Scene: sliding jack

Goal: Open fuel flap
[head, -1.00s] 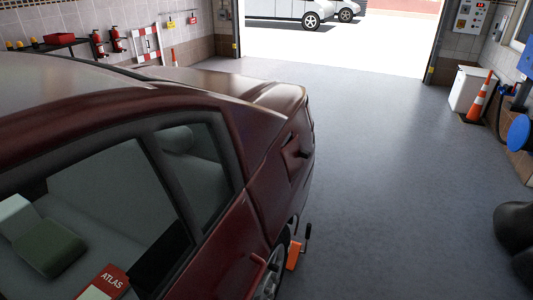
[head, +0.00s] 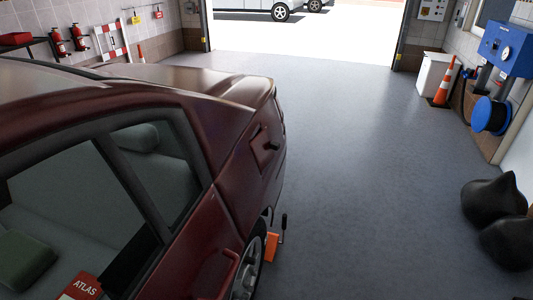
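The dark red car (head: 190,85) fills the left of the head view, seen from above its side windows. On its rear side panel is the fuel flap (head: 259,150), a small squarish panel. A small dark part sticks out at its right edge; I cannot tell from this angle how far the flap stands open. Neither of my grippers is in view, and nothing is seen touching the flap.
Black sacks (head: 493,200) lie at the right. An orange cone (head: 444,82), white bin (head: 431,73) and blue hose reel (head: 490,115) line the right wall. Floor between is clear.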

